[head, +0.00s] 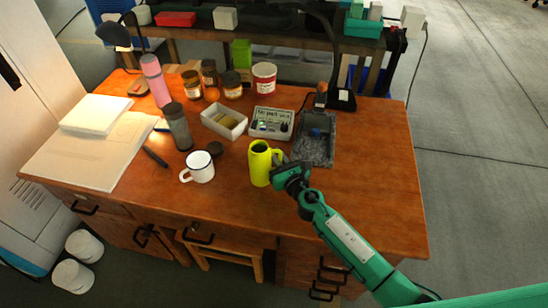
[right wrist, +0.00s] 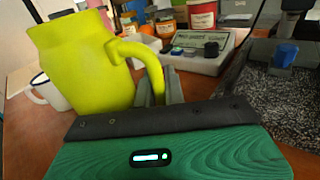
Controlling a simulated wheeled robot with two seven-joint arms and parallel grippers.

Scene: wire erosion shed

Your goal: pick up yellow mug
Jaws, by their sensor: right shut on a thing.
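The yellow mug (head: 260,164) is tall and bright yellow-green, near the middle of the wooden desk in the head view. My right gripper (head: 281,168) is at its right side, shut on its handle. In the right wrist view the mug (right wrist: 82,65) fills the upper left and leans a little in the picture. Its handle (right wrist: 152,62) runs down between the fingers of my right gripper (right wrist: 160,90). I cannot tell whether the mug's base touches the desk. My left gripper is not in view.
A white mug (head: 200,167) with a dark rim stands left of the yellow mug. Behind are a white box (head: 223,122), a labelled tray (head: 271,123) and a grey stone-like tray (head: 316,148). A grey cylinder (head: 178,127) stands further left. The desk's right side (head: 375,160) is clear.

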